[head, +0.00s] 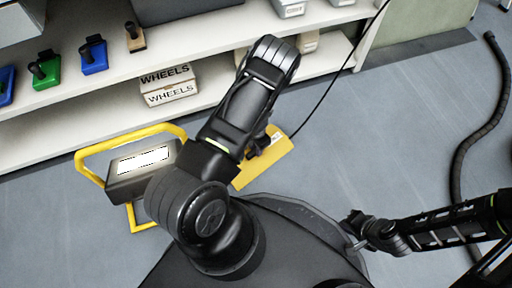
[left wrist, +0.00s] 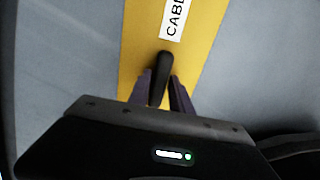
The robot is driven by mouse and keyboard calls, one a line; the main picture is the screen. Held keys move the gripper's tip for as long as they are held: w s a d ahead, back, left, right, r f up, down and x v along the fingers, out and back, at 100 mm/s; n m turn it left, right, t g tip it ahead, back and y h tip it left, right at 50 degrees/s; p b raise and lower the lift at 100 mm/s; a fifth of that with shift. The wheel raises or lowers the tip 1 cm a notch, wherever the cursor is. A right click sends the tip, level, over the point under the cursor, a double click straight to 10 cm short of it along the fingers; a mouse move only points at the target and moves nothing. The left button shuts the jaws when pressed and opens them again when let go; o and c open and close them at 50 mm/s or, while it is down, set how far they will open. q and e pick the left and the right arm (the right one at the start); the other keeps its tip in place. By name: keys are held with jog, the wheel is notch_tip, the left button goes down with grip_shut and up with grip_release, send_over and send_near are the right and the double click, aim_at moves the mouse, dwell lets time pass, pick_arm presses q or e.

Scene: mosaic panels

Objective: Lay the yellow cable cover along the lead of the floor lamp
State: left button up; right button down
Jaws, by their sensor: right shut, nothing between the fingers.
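The yellow cable cover (head: 270,162) lies at the middle of the head view, partly hidden by my left arm. In the left wrist view it is a yellow strip (left wrist: 205,50) with a white label and a dark handle. My left gripper (head: 258,148) is at the cover, with its fingers (left wrist: 163,85) closed against both sides of the handle. A yellow-framed lamp (head: 143,160) with a lit white panel stands left of my arm. A thin black lead (head: 325,92) runs from the top edge down towards the cover. My right gripper (head: 354,226) is shut and empty at lower right.
White shelving (head: 95,115) along the back holds boxes marked WHEELS (head: 168,85) and blue and green items. A thick dark hose (head: 461,165) curves over the floor at right. The grey floor (head: 385,140) between cover and hose is clear.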

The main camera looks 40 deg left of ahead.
pick_arm(q)
jog(key=o, duration=0.4)
jog(key=shift+s, duration=0.1)
jog(key=shift+r, duration=0.15)
notch_tip(320, 180, up, 8)
jog(key=p, duration=0.3)
jog(key=shift+f+p, duration=0.2)
jog(key=shift+p, duration=0.2)
